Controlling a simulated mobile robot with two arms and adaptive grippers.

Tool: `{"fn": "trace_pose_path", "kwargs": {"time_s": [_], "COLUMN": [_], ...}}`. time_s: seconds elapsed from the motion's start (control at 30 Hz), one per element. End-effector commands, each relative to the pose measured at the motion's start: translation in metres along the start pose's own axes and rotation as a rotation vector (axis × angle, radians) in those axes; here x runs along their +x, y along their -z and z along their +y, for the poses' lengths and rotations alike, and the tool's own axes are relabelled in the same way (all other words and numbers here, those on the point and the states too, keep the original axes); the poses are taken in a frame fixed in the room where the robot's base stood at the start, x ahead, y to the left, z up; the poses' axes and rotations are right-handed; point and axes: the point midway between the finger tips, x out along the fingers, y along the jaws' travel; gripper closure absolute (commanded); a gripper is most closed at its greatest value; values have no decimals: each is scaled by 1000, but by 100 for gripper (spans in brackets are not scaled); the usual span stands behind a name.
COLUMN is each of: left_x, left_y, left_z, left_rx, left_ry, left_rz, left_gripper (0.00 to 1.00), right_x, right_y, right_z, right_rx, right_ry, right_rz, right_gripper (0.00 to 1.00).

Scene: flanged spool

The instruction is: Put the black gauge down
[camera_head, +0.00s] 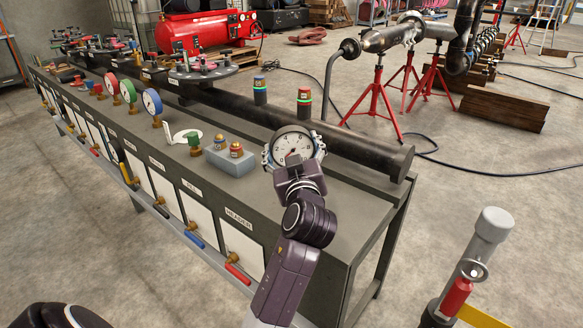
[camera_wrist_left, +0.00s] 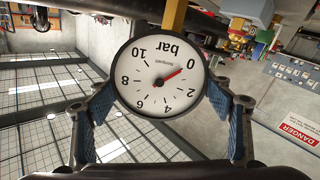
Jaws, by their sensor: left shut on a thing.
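The black gauge (camera_head: 292,146) has a black rim, a white face marked in bar and a red needle. My left gripper (camera_head: 293,160) is shut on it, near the right end of the workbench (camera_head: 345,215). In the left wrist view the gauge (camera_wrist_left: 158,78) sits between the two blue-padded fingers of my left gripper (camera_wrist_left: 160,110). Its face shows upside down there, with the needle near 0 and a brass stem (camera_wrist_left: 175,14) at the top. The gauge looks raised off the bench top; its exact height is hard to tell. My right gripper is not in view.
A grey block (camera_head: 231,160) with brass and red-topped fittings stands left of the gauge. A thick dark pipe (camera_head: 340,136) runs along the back. Bench top right of the gauge is bare.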

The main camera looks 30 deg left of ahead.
Motion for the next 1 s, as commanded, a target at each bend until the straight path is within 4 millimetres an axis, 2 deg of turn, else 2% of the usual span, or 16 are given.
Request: {"fn": "trace_pose_path", "kwargs": {"time_s": [0.17, 0.4, 0.5, 0.9, 0.93, 1.0], "left_x": [0, 0, 0, 0, 0, 0], "left_y": [-10, -38, -45, -49, -49, -49], "left_z": [-3, -10, -12, -13, -13, -13], "left_rx": [0, 2, 1, -2, -1, -1], "left_ry": [-2, -1, -1, -2, -1, -1], "left_rz": [4, 2, 3, 4, 1, 1], "left_gripper": [62, 62, 62, 62, 23, 16], "right_x": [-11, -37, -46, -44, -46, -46], "right_y": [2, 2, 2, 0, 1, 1], "right_z": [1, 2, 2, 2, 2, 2], "right_rx": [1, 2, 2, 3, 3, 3], "right_ry": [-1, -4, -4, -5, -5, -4], "right_rz": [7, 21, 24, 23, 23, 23], "right_gripper": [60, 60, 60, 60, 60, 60]}}
